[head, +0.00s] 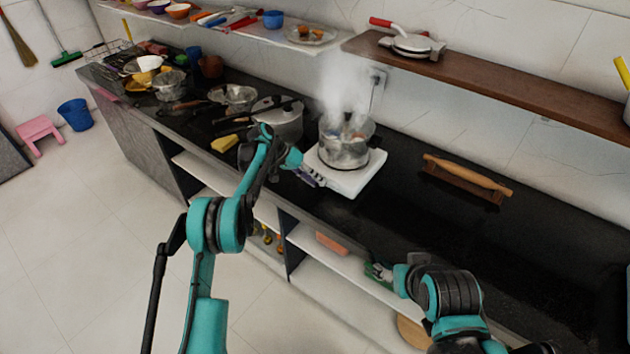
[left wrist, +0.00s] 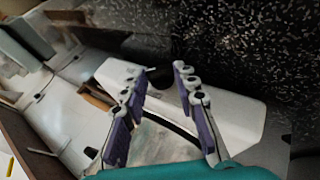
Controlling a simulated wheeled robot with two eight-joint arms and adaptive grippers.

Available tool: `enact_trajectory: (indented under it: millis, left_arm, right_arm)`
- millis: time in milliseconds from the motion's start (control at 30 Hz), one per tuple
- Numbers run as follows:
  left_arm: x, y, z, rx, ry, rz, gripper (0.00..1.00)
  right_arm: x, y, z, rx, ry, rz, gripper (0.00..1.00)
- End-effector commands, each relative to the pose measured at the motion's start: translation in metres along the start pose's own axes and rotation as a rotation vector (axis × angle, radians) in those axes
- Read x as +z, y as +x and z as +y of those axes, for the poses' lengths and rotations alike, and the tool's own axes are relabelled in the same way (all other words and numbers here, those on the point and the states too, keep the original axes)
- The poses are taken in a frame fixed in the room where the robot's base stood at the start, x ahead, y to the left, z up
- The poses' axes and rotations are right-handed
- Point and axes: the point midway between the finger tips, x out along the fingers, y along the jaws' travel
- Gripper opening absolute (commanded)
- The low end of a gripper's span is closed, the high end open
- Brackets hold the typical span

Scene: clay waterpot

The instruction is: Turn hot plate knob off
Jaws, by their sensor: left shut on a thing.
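The white hot plate (head: 352,183) sits on the black counter with a steaming pot (head: 343,150) on it. My left gripper (head: 314,180) is at the hot plate's front-left edge. In the left wrist view, my left gripper (left wrist: 163,76) has its purple-padded fingers on either side of a dark knob (left wrist: 164,78) on the front of the hot plate (left wrist: 225,115). The fingers partly hide the knob, so its turn angle cannot be read. My right gripper (head: 380,273) is low by the counter front, away from the hot plate; its finger state is unclear.
A pressure cooker (head: 280,118) stands close to the left of the hot plate. A rolling pin (head: 468,175) on a brown stand lies to the right. Bowls and pans crowd the far left. The counter (head: 430,225) at front right is clear.

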Motion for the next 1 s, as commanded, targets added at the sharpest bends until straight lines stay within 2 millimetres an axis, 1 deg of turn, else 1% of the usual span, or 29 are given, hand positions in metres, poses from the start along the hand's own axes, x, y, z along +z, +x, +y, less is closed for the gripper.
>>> enact_trajectory:
  millis: [500,533,567,600,867,1000]
  left_arm:
    - [-0.0004,0.0,-0.0008,0.02,-0.01,0.001,0.0]
    - [-0.0004,0.0,-0.0008,0.02,-0.01,0.001,0.37]
    - [-0.0004,0.0,-0.0008,0.02,-0.01,0.001,0.45]
    - [-0.0003,0.0,-0.0008,0.02,-0.01,0.001,0.5]
    - [-0.0002,-0.0002,-0.0007,0.02,-0.009,0.001,0.5]
    - [-0.0002,-0.0088,-0.0013,0.019,-0.01,0.001,0.5]
  right_arm:
    - [0.0002,0.0003,0.0,0.0,0.0,0.0,0.67]
    - [0.0002,0.0003,0.0,0.0,0.0,0.0,0.67]
    - [0.0002,0.0003,0.0,0.0,0.0,0.0,0.67]
    - [0.0002,0.0003,0.0,0.0,0.0,0.0,0.67]
    - [0.0002,0.0003,0.0,0.0,0.0,0.0,0.67]
    - [0.0002,0.0003,0.0,0.0,0.0,0.0,0.67]
